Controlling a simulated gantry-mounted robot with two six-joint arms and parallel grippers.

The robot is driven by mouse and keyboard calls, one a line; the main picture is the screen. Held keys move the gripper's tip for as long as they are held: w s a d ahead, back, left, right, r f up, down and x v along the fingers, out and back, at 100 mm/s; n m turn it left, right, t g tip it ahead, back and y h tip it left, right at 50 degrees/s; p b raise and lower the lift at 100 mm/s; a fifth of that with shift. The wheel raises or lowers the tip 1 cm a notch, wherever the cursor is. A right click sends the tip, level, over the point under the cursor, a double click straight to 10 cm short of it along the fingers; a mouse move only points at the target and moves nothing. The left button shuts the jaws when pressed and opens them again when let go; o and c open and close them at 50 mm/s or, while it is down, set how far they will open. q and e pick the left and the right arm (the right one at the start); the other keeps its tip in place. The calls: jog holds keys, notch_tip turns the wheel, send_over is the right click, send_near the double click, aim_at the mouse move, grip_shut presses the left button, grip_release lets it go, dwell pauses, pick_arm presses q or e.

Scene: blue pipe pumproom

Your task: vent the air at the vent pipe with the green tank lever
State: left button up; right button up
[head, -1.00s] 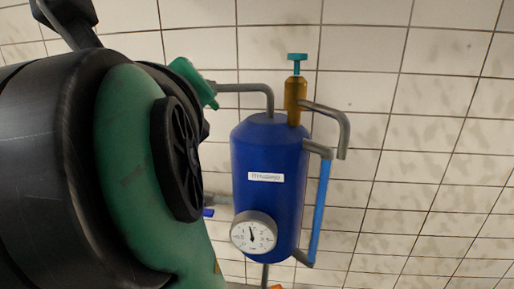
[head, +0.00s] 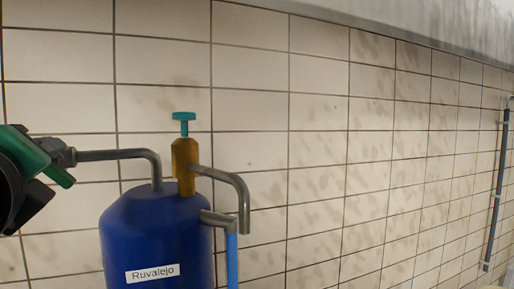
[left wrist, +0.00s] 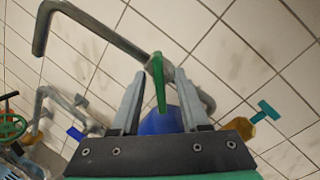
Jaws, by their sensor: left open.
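A green lever (left wrist: 158,84) sits on a grey valve body on the vent pipe (left wrist: 95,28) in the left wrist view. My left gripper (left wrist: 158,82) is open, with one finger on each side of the lever; I cannot tell whether either finger touches it. In the head view the blue tank (head: 155,235), labelled Ruvalejo, stands at the lower left. A grey pipe (head: 115,155) runs from its top leftward to the lever (head: 57,176), beside dark and green parts at the left edge. My right gripper is in neither view.
A brass valve with a teal T-handle (head: 184,118) and a bent grey outlet (head: 238,190) stands on the tank top, close to the pipe. It also shows at the right in the wrist view. Other pipework (left wrist: 55,105) shows at the left there.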

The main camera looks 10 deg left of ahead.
pick_arm(q)
jog(key=shift+w+a, duration=0.25)
jog(key=shift+w, duration=0.05)
grip_shut()
dwell(0.4)
jog(key=m+p, duration=0.1)
jog(key=m, duration=0.2)
jog(key=shift+d+m, duration=0.1)
jog(key=shift+m, duration=0.3)
jog(key=shift+w+d+m+p, duration=0.15)
jog(key=shift+m+p, duration=0.45)
jog(key=shift+m, duration=1.6)
